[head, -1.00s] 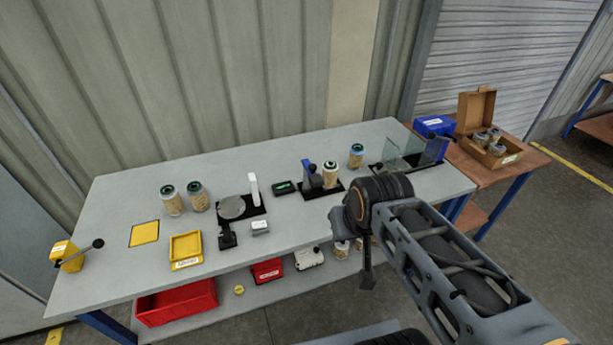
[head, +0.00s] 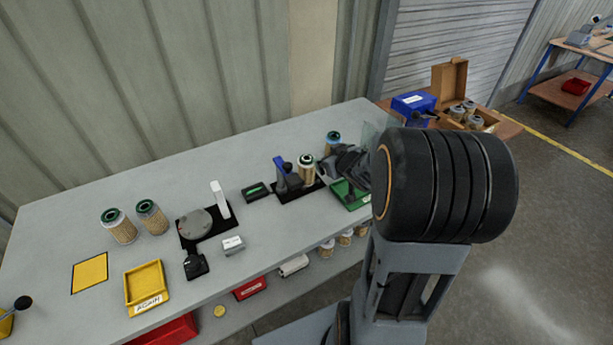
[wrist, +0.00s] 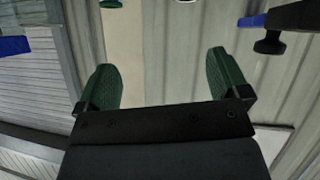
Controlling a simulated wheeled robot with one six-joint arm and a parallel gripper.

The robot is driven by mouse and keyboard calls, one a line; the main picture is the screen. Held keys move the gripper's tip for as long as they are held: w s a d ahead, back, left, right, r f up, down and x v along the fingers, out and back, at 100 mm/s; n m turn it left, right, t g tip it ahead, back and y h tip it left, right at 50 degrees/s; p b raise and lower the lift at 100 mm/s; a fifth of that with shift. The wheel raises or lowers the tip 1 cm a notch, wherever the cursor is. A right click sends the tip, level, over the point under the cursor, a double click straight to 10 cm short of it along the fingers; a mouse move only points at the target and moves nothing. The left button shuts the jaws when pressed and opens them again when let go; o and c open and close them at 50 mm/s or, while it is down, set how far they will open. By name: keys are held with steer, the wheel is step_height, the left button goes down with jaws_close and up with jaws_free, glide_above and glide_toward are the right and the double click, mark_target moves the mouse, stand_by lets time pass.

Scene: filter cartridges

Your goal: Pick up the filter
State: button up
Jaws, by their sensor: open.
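Pale filters with dark or coloured end rims stand on the grey bench. Two green-topped filters (head: 135,221) stand upright side by side at the left. Another filter (head: 306,168) stands on a black fixture (head: 297,190), and a blue-rimmed filter (head: 332,143) stands just behind it. My gripper is at the bench's right end in the head view, partly covered by my arm. In the wrist view my gripper (wrist: 160,62) has its two green fingers spread, with nothing between them. Small cut-off tops show at that view's upper edge; I cannot tell which filters they are.
A blue clamp (head: 281,167) rises beside the fixture filter. A scale (head: 195,225), yellow tray (head: 147,287) and dark box (head: 255,191) lie to the left. A blue bin (head: 413,103) and open carton (head: 449,80) stand on the right table. A clear panel is partly hidden by my arm.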

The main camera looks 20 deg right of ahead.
mark_target(311, 163)
steer(key=w+f+y, duration=0.1)
steer(key=w+f, duration=0.1)
steer(key=w+a+f+y, duration=0.1)
steer(key=w+f, duration=0.1)
steer(key=f, duration=0.1)
steer(key=w+a+f+n+y+b, duration=0.1)
steer(key=w+f+y, duration=0.1)
steer(key=f, duration=0.1)
steer(key=shift+w+f+t, duration=0.1)
steer(key=shift+f+t, duration=0.1)
steer(key=shift+t, duration=0.2)
steer(key=shift+p+x, duration=0.35)
steer(key=shift+x, duration=2.9)
steer(key=shift+d, duration=0.15)
steer(key=shift+c, duration=0.2)
steer(key=c, duration=1)
steer(key=shift+r, duration=0.2)
